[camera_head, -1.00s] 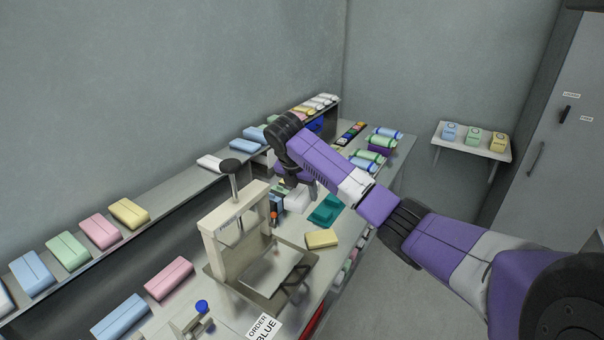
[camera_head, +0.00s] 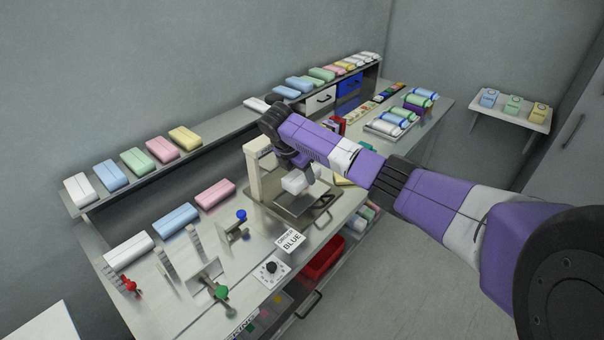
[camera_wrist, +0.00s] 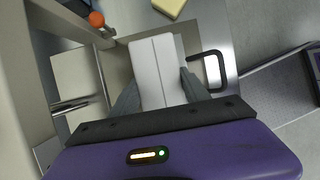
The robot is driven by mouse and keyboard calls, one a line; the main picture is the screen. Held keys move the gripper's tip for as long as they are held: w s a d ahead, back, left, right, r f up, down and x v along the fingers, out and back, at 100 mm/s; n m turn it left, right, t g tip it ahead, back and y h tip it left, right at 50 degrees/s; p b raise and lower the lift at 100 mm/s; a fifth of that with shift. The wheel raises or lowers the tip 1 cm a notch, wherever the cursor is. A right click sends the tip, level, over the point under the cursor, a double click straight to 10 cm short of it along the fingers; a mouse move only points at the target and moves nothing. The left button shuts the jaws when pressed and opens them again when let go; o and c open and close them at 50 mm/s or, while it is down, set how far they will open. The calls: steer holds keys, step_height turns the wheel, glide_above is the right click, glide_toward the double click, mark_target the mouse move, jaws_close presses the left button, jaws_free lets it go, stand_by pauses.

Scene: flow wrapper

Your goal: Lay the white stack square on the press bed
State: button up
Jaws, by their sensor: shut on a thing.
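My gripper (camera_head: 297,170) is shut on the white stack (camera_head: 299,182), with one finger on each long side. In the wrist view my gripper (camera_wrist: 160,88) holds the white stack (camera_wrist: 156,62), which has a lengthwise line down its middle. The stack is over the metal press bed (camera_head: 287,212), beside the cream press frame (camera_head: 254,172). The wrist view shows the bed (camera_wrist: 118,68) mostly behind the stack, and the stack looks slightly turned relative to it. Whether the stack touches the bed is hard to tell. My arm hides part of the press.
The press frame (camera_wrist: 32,70) rises close on the left in the wrist view, near an orange knob (camera_wrist: 97,19). A dark handle (camera_wrist: 209,68) stands right of the stack. An ORDER BLUE card (camera_head: 290,240) lies in front. A pink stack (camera_head: 215,194) lies left.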

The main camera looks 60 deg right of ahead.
mark_target(297, 176)
steer(key=shift+f+b, duration=2.05)
steer(key=shift+f, duration=0.35)
steer(key=shift+f+p, duration=0.1)
steer(key=shift+p, duration=0.2)
steer(key=shift+d+f, duration=0.1)
steer(key=shift+f, duration=0.15)
steer(key=o, duration=1.4)
steer(key=v, duration=0.7)
steer(key=shift+w+a+r, duration=0.1)
steer(key=shift+a+r, duration=0.15)
steer(key=shift+r, duration=0.1)
